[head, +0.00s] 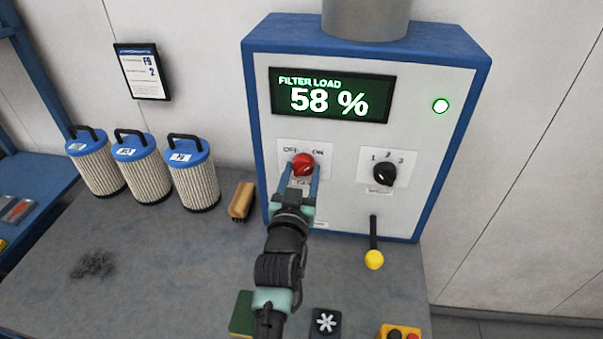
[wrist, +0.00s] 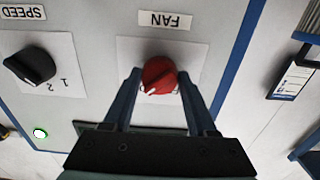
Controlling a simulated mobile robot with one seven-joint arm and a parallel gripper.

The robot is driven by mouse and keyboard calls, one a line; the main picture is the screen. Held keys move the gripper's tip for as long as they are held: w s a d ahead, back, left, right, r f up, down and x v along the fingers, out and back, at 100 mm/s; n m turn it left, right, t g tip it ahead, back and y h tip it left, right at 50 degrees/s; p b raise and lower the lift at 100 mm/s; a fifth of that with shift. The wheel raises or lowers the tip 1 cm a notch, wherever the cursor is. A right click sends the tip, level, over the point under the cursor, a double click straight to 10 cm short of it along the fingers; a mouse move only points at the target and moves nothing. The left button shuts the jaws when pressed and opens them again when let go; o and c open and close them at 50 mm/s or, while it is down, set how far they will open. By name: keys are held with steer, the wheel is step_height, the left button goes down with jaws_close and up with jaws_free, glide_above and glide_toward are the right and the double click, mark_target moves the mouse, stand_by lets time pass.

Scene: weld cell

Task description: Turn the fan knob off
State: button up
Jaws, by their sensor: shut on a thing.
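The red fan knob (head: 304,164) sits on the white front of a blue-edged control box, below the OFF and ON marks. My gripper (head: 303,170) is shut on the knob, one blue finger on each side. In the wrist view the red knob (wrist: 159,75) shows between the fingertips of my gripper (wrist: 160,82), with the upside-down FAN label above it. The knob's white mark points down and left there, which is the ON side of the upright panel. The fingers partly hide the OFF and ON marks in the wrist view.
The display (head: 332,96) reads FILTER LOAD 58 %. A green lamp (head: 440,106) is lit. A black speed knob (head: 384,174) and a yellow-tipped lever (head: 374,258) are to the right. A brush (head: 241,201) and several filters (head: 192,180) stand left on the bench (head: 150,265).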

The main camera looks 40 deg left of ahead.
stand_by(0.3)
steer(key=n, duration=0.4)
steer(key=shift+b, duration=0.35)
steer(key=n, duration=0.4)
steer(key=shift+w+d, duration=0.1)
steer(key=n+p, duration=0.1)
steer(key=n, duration=0.4)
steer(key=shift+r, duration=0.1)
steer(key=n+p, duration=0.1)
steer(key=n, duration=0.3)
steer(key=shift+n, duration=0.4)
steer(key=o, duration=1.4)
steer(key=shift+c, duration=0.2)
